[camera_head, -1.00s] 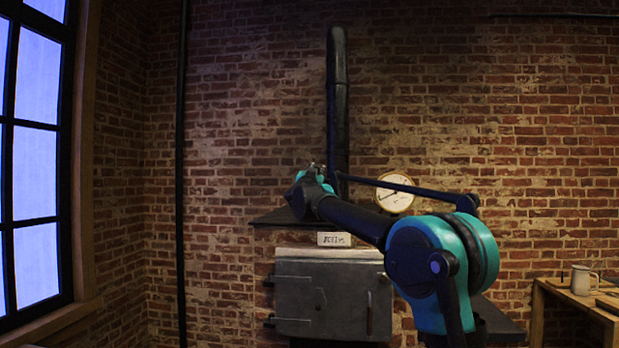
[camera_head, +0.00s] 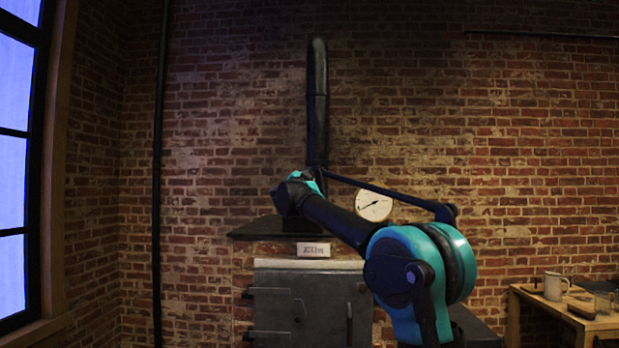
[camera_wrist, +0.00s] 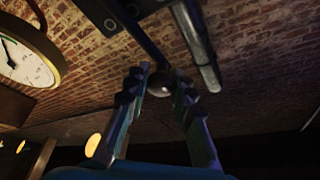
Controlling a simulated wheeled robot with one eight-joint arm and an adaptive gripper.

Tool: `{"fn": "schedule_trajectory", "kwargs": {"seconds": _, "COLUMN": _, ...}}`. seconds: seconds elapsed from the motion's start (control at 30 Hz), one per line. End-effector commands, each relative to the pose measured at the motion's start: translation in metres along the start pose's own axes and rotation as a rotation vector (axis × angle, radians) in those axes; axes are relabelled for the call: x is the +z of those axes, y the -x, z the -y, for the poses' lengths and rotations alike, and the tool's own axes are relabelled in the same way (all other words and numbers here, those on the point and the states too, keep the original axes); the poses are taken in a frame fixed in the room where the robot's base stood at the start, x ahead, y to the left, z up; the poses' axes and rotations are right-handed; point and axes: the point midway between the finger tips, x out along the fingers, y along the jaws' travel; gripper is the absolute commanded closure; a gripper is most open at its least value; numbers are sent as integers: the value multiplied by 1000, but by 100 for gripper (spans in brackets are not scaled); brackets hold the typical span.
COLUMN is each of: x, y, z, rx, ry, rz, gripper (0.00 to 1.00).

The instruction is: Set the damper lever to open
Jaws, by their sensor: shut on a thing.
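The damper lever (camera_wrist: 144,38) is a thin dark rod ending in a round ball knob (camera_wrist: 159,84). In the wrist view the knob sits between the two fingers of my gripper (camera_wrist: 161,86), which are closed in on it. The rod runs up to a dark fitting near the top edge. In the head view my gripper is at the black stovepipe (camera_head: 317,90), above the stove's dark top shelf (camera_head: 255,230). My wrist hides the lever and fingers there. I cannot tell the lever's setting.
A round white gauge (camera_head: 373,205) is right of the pipe; it also shows large in the wrist view (camera_wrist: 25,55). Below are a small label plate (camera_head: 313,250) and the grey stove door (camera_head: 285,312). A side table with a mug (camera_head: 555,286) stands far right.

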Motion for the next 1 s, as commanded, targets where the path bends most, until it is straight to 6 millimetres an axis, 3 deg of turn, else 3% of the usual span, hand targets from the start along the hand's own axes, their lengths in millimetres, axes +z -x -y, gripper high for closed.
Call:
{"fn": "schedule_trajectory", "kwargs": {"seconds": 0.23, "x": -1, "y": -1, "z": -2, "rx": 4, "ry": -1, "rz": -2, "gripper": 100}}
{"fn": "schedule_trajectory", "kwargs": {"seconds": 0.27, "x": -1, "y": -1, "z": -2, "rx": 4, "ry": -1, "rz": -2, "gripper": 74}}
{"fn": "schedule_trajectory", "kwargs": {"seconds": 0.43, "x": -1, "y": 0, "z": -2, "rx": 3, "ry": -1, "rz": -2, "gripper": 54}}
{"fn": "schedule_trajectory", "kwargs": {"seconds": 0.77, "x": 0, "y": 2, "z": -1, "rx": 1, "ry": 0, "rz": -1, "gripper": 54}}
{"fn": "schedule_trajectory", "kwargs": {"seconds": 1.0, "x": 0, "y": 36, "z": 0, "rx": 0, "ry": -1, "rz": 1, "gripper": 54}}
